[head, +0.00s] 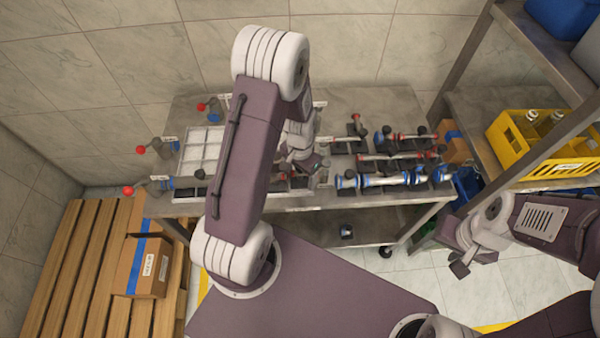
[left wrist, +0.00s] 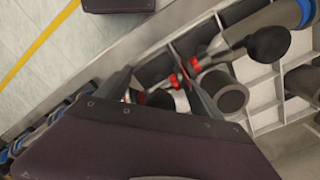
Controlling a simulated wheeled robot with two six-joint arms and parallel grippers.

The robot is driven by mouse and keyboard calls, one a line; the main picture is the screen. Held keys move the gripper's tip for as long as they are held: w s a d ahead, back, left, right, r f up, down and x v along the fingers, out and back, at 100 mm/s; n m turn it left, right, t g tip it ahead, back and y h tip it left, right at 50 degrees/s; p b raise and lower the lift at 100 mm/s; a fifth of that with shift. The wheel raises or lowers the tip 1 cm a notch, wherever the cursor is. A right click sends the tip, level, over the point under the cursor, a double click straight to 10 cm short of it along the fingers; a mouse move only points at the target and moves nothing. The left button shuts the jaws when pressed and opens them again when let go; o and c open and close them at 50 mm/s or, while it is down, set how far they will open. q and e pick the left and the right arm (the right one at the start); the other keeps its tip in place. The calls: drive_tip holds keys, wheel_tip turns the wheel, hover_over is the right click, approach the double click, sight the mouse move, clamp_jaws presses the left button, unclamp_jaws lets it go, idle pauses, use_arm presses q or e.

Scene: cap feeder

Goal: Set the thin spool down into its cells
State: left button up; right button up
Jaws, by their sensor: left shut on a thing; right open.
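My left gripper (head: 304,162) is over the middle of the bench, partly hidden by my own arm. In the left wrist view its fingers (left wrist: 157,78) are shut on the thin spool (left wrist: 180,101), a pale piece with red bands, mostly hidden by the fingers and wrist. The pale-walled cells (left wrist: 262,82) lie just below and beside it, some holding dark cylinders. I cannot tell whether the spool touches the cell floor. My right gripper (head: 463,258) is open and empty, away from the bench at the right.
A white gridded tray (head: 200,150) is at the bench's left, with red-knobbed levers (head: 140,150) beside it. Blue-banded pipe pieces (head: 385,181) and red-ended ones (head: 412,137) lie to the right. A yellow crate (head: 540,145) stands on the right shelf.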

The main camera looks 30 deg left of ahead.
use_arm(q)
drive_tip(key=shift+f+b, duration=0.35)
drive_tip(key=shift+f, duration=0.35)
drive_tip(key=shift+s+f, duration=0.25)
